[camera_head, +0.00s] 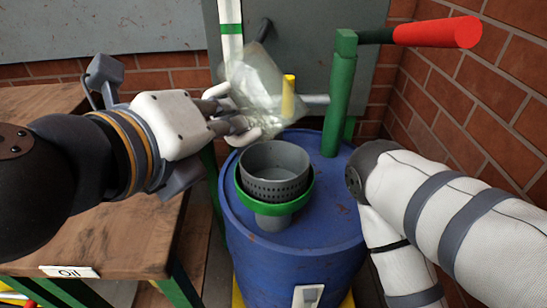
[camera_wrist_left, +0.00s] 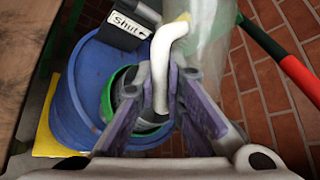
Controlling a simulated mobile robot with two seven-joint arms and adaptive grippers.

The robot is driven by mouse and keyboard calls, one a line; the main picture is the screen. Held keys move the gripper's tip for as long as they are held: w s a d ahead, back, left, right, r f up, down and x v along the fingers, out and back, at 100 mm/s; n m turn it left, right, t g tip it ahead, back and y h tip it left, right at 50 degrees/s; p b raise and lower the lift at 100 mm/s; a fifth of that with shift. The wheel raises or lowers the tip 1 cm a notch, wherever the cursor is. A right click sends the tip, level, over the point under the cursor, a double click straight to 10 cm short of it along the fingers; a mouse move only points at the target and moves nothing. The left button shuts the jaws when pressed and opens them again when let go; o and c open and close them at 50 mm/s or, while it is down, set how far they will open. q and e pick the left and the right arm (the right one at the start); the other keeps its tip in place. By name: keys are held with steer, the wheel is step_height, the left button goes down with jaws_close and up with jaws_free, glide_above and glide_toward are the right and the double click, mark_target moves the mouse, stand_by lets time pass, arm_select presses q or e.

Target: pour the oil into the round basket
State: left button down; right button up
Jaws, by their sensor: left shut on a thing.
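My left gripper (camera_head: 228,112) is shut on the handle of a clear, see-through jug (camera_head: 256,80), which I take to be the oil container. The jug is held in the air, tilted, above and behind the round basket (camera_head: 274,178). The white handle (camera_wrist_left: 160,75) shows between the fingers in the left wrist view. The basket is grey with a perforated wall and sits in a green ring (camera_head: 270,208) on top of a blue barrel (camera_head: 290,245). I see no stream of oil, and the jug's fill level is unclear. My right gripper is out of view.
A green post with a red lever (camera_head: 437,32) stands behind the barrel. A wooden table (camera_head: 120,235) with an "Oil" label (camera_head: 69,271) is at left. A "Shut" sign (camera_wrist_left: 127,22) shows in the wrist view. My right arm is close to the barrel's right side.

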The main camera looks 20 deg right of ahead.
arm_select(q)
steer(key=shift+s+d+f, duration=0.1)
steer(key=shift+r, duration=0.2)
steer(key=shift+f, duration=0.1)
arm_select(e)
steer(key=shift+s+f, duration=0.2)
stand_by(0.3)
